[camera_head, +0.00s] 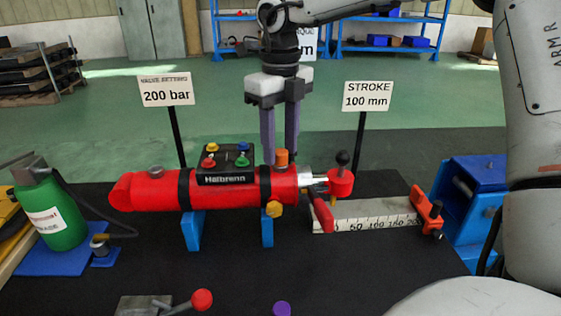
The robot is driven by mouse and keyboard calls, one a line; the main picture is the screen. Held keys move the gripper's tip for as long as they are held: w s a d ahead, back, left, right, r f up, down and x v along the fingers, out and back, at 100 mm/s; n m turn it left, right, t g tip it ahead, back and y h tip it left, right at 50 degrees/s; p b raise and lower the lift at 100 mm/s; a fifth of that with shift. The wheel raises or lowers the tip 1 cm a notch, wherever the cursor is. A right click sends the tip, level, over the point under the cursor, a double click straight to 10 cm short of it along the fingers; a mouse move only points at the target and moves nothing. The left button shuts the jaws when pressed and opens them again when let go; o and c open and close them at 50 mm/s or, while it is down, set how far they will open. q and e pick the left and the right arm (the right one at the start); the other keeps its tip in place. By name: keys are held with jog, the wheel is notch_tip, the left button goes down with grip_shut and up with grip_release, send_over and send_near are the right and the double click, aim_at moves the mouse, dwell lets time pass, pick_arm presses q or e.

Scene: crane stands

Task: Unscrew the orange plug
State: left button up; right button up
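The orange plug (281,157) stands upright on top of the right part of a long red cylinder (227,192). My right gripper (280,161) reaches down from above, with its two purple-grey fingers apart and their tips at the height of the plug. The plug shows between the fingertips, partly in front of the right-hand finger. I cannot tell whether the fingers press on it. My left gripper is not in view.
A black block with coloured caps (225,164) sits on the cylinder, left of the plug. The "200 bar" sign (166,90) and "STROKE 100 mm" sign (367,96) stand behind. A green pump (50,216) is left; a ruler (375,215) and blue stand (474,200) are right.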

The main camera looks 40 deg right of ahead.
jog(key=m+b, duration=0.1)
jog(key=m, duration=0.2)
jog(key=shift+f, duration=0.1)
jog(key=m, duration=0.3)
jog(key=shift+b, duration=0.3)
jog(key=m, duration=0.3)
jog(key=shift+m, duration=0.3)
jog(key=m, duration=0.3)
jog(key=shift+m, duration=0.4)
jog(key=m, duration=0.6)
jog(key=shift+m, duration=0.4)
grip_shut()
